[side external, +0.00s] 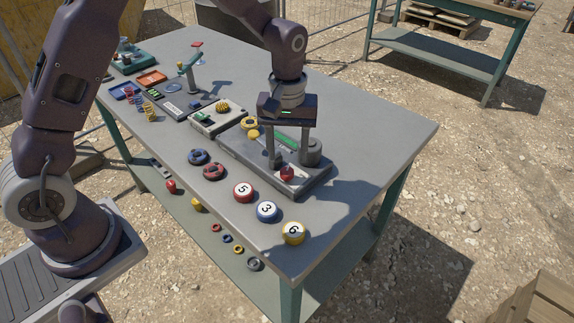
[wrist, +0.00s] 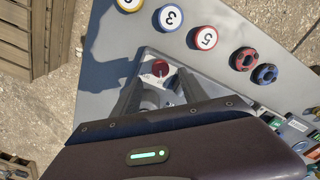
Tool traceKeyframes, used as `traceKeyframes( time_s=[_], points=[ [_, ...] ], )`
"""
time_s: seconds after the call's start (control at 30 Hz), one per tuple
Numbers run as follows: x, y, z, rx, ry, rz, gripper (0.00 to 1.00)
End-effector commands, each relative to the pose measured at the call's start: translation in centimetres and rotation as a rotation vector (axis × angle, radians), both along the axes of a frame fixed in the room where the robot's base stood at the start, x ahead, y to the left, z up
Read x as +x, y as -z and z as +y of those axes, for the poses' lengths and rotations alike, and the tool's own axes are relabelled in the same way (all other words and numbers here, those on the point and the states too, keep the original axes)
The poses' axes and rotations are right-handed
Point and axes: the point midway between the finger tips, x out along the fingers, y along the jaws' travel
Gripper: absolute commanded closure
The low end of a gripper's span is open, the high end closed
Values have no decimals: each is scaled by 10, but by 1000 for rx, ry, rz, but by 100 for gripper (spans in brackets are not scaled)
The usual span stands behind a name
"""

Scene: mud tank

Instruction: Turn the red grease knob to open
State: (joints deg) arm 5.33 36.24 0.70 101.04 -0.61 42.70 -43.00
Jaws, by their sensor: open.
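The red grease knob (side external: 287,173) sits on the near end of a grey metal base (side external: 318,188) on the table. The red knob also shows in the wrist view (wrist: 160,68), just beyond the fingertips. My gripper (side external: 287,166) points down over this end of the base, with its fingers apart and nothing between them. In the wrist view my gripper (wrist: 152,92) shows its two fingers spread, with the knob near the gap between their tips. I cannot tell whether a finger touches the knob.
Numbered discs 5 (side external: 243,192), 3 (side external: 267,211) and 6 (side external: 293,233) lie along the table's front edge. Blue (side external: 198,157) and red (side external: 214,171) rings lie left of the base. The table's right side is clear.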

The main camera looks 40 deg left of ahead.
Motion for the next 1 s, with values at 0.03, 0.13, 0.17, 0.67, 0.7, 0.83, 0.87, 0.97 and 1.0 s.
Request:
traceKeyframes(
  time_s=[0.03, 0.13, 0.17, 0.67, 0.7, 0.83, 0.87, 0.97, 1.0],
  points=[
    [-1, 11, 0, 0, 0, 5, 49],
    [-2, 30, 1, 0, -1, 5, 49],
    [-1, 34, 1, 0, -1, 4, 49],
    [-1, 49, 0, 0, 2, 0, 70],
    [-1, 49, 0, 0, 2, 0, 78],
    [-1, 49, 0, 0, 2, 0, 100],
    [-1, 49, 0, 0, 2, 0, 100],
    [-1, 49, 0, 0, 4, 0, 100],
    [-1, 49, 0, 0, 7, 0, 100]
  ],
)
